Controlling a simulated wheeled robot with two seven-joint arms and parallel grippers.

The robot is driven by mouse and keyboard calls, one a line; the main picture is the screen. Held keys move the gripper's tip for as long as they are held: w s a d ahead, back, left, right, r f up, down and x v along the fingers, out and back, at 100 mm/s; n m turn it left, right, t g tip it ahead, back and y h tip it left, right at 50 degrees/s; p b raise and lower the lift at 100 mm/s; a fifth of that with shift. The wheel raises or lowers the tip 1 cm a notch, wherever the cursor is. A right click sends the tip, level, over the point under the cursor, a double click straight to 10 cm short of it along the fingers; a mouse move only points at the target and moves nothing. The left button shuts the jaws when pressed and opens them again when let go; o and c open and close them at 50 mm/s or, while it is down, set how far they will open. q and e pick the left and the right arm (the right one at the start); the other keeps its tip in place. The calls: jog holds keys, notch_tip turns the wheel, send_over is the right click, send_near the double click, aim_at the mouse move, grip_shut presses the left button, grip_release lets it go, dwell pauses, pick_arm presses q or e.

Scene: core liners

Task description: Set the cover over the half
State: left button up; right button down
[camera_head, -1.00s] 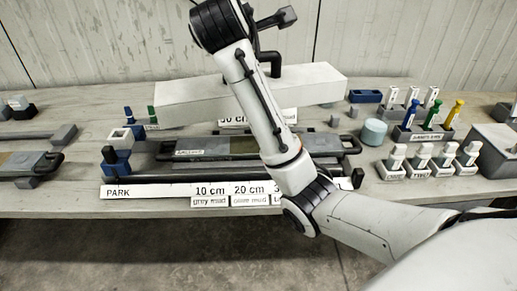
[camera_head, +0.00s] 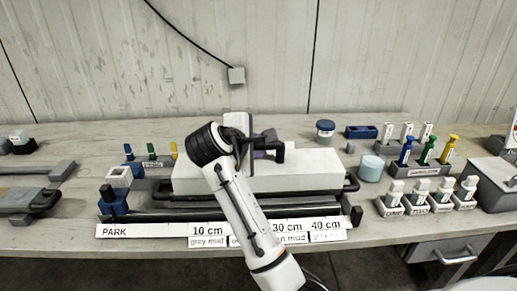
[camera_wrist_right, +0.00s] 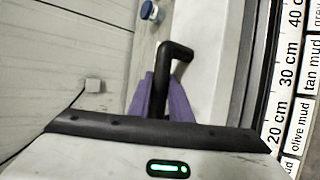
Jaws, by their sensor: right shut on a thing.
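The cover (camera_head: 310,175) is a long white box with a black handle (camera_head: 277,150) on top. It lies low over the place of the core half, along the back of the ruler rack. Only a dark end handle of the half (camera_head: 352,183) shows at the right; the rest is hidden under the cover. I cannot tell whether the cover is fully seated. My right gripper (camera_head: 260,153) is shut on the cover's handle. In the right wrist view its purple fingers (camera_wrist_right: 165,100) sit around the black handle (camera_wrist_right: 178,55). My left gripper is not in view.
The PARK and depth labels (camera_head: 150,231) line the bench's front edge. A blue block (camera_head: 113,200) stands at the left end. Pale-blue cylinder (camera_head: 371,168), labelled bottles (camera_head: 430,195) and coloured tools (camera_head: 428,150) stand at the right.

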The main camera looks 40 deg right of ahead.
jog(key=shift+f, duration=0.35)
jog(key=shift+f, duration=0.6)
jog(key=c, duration=1.6)
grip_release()
